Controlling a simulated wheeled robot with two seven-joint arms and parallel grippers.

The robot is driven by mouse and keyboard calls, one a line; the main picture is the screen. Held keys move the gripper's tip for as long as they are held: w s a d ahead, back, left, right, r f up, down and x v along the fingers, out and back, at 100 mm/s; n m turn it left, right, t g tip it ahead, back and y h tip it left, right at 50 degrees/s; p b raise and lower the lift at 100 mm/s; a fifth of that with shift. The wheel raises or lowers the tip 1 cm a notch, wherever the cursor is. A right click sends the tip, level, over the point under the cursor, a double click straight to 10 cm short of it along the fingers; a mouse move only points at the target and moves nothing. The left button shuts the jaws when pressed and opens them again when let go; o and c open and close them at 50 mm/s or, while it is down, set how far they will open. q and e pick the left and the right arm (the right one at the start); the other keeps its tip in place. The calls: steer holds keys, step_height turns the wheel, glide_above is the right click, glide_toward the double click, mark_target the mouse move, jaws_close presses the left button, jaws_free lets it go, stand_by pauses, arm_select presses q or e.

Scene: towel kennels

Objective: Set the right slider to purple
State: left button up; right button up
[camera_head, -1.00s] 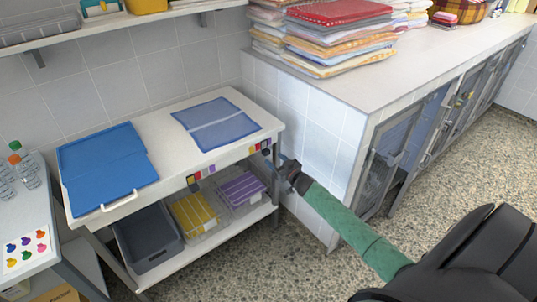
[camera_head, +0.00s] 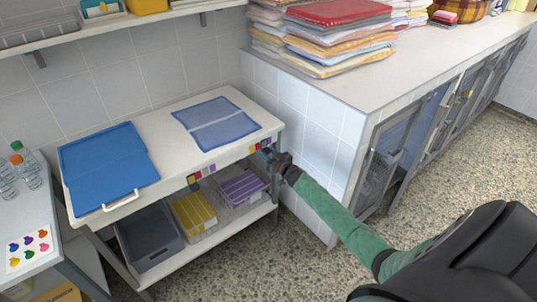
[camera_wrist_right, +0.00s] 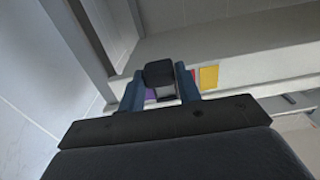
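The right slider's strip of colour patches (camera_head: 252,149) is on the front edge of the white table, near its right corner. In the right wrist view its yellow patch (camera_wrist_right: 208,76), a sliver of red and part of a purple patch (camera_wrist_right: 150,95) show. A black slider knob (camera_wrist_right: 159,73) stands over a pale patch between the purple and the red. My right gripper (camera_head: 268,153) is at the strip. In the wrist view its fingers (camera_wrist_right: 160,82) are apart, one on each side of the knob; contact is unclear. My left gripper is out of view.
Another strip of colour patches (camera_head: 203,172) is further left on the same edge. A tiled counter (camera_head: 318,130) is close at the right.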

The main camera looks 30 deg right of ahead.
jaws_close()
steer(key=shift+d, duration=0.5)
steer(key=d, duration=0.2)
steer(key=shift+w+d+b, duration=0.15)
steer(key=shift+d+b, duration=0.15)
steer(key=shift+o, duration=0.6)
jaws_free()
steer(key=shift+r, duration=0.1)
steer(key=o, duration=0.4)
steer(key=shift+d, duration=0.1)
steer(key=shift+o, duration=0.2)
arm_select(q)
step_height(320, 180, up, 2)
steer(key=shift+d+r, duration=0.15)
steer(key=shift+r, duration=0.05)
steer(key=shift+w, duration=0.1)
